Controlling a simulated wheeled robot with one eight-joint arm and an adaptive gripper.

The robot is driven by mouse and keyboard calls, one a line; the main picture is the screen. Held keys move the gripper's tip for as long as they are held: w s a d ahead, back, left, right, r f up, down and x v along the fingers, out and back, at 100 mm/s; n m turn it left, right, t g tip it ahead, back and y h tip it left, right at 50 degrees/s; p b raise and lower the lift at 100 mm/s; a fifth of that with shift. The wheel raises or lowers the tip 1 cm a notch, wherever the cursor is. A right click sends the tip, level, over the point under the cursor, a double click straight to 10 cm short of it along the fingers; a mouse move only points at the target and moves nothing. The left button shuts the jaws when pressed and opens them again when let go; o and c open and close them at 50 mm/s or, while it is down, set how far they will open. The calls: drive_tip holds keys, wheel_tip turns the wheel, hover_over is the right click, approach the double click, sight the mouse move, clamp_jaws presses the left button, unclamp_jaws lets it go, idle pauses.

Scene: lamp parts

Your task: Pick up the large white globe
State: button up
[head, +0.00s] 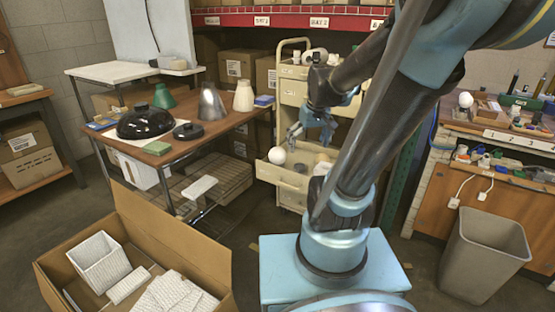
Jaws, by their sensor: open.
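A white globe (277,155) sits in the open drawer (284,177) of the cream cart, at the drawer's left front corner. My gripper (293,136) is open and empty. It appears a little above and to the right of this globe, apart from it. Another white globe (465,100) stands on the right workbench. My arm hides part of the cart and the drawer's right side.
The cream cart (294,90) has more drawers and white round parts on top. A wooden table (225,121) with lamp shades stands to the left. An open cardboard box (205,262) is at front left, a grey bin (487,255) at right. Some floor between table and cart is clear.

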drive_tip(key=w+a+f+n+y, duration=0.1)
drive_tip(key=w+a+n, duration=0.15)
drive_tip(key=w, duration=1.35)
drive_tip(key=n, duration=0.2)
approach(280, 150)
drive_tip(key=shift+t+y, duration=0.4)
drive_tip(key=x, duration=0.9)
drive_tip(key=shift+s+d+f, duration=0.15)
drive_tip(key=shift+d+f, duration=0.15)
drive_tip(key=shift+f, duration=0.05)
drive_tip(key=shift+w+a+x, duration=0.15)
drive_tip(key=shift+x, duration=0.8)
drive_tip(key=shift+w+a+x, duration=0.15)
drive_tip(key=shift+x, duration=0.85)
drive_tip(key=shift+w+f, duration=0.15)
drive_tip(key=shift+f, duration=0.3)
drive_tip(key=shift+c, duration=0.5)
drive_tip(key=c, duration=1)
